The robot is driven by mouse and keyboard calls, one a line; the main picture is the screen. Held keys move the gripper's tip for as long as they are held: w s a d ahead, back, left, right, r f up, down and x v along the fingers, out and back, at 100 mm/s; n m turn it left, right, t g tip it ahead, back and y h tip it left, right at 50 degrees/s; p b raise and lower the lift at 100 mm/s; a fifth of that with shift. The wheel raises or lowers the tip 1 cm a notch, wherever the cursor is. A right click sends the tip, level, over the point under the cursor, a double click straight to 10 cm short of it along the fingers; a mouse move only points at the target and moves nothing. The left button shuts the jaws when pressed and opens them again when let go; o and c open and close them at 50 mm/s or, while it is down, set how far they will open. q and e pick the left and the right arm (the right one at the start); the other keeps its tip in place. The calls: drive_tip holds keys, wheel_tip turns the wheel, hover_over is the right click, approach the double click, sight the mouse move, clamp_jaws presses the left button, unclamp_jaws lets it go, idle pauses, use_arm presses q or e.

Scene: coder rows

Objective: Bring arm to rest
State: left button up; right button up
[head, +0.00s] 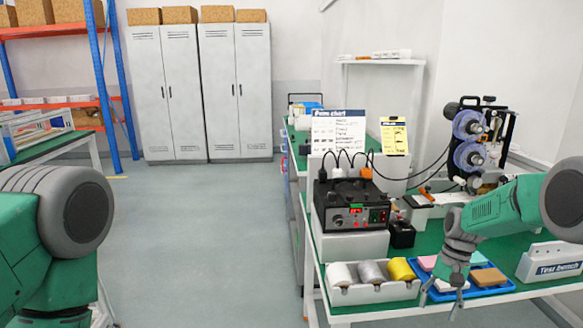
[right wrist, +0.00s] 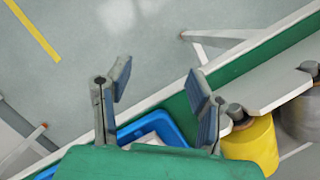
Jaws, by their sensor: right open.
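My right arm (head: 490,212) is green and grey and reaches in from the right over the test bench (head: 440,240). My right gripper (head: 442,298) points down at the bench's front edge, over the blue tray (head: 508,286). In the right wrist view its two fingers (right wrist: 160,86) stand apart with nothing between them. That view shows part of the blue tray (right wrist: 165,122) below the fingers. My left arm (head: 52,225) shows at the left edge, and its gripper is outside the view.
A white holder (head: 375,293) with white, grey and yellow rolls stands left of the tray. Behind it are a black control unit (head: 352,205) and a reel machine (head: 480,145). A "Test bench" sign (head: 552,262) stands right. The floor (head: 210,230) left of the bench is clear.

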drive_tip(key=s+a+f+n+t+h, duration=0.1)
drive_tip(key=s+a+f+n, duration=0.15)
drive_tip(key=s+f, duration=0.55)
drive_tip(key=s+a+f+n+h, duration=0.1)
drive_tip(key=s+a+f+n, duration=0.15)
drive_tip(key=s+f, duration=0.6)
drive_tip(key=s+a+r+n+t, duration=0.1)
drive_tip(key=s+r, duration=0.2)
drive_tip(key=s, duration=0.8)
drive_tip(key=s+a+r+n+t, duration=0.1)
drive_tip(key=s+r+n, duration=0.1)
drive_tip(key=s, duration=0.9)
drive_tip(key=shift+s+a+r, duration=0.15)
drive_tip(key=shift+s+r, duration=0.1)
drive_tip(key=shift+r, duration=0.15)
drive_tip(key=shift+w, duration=0.15)
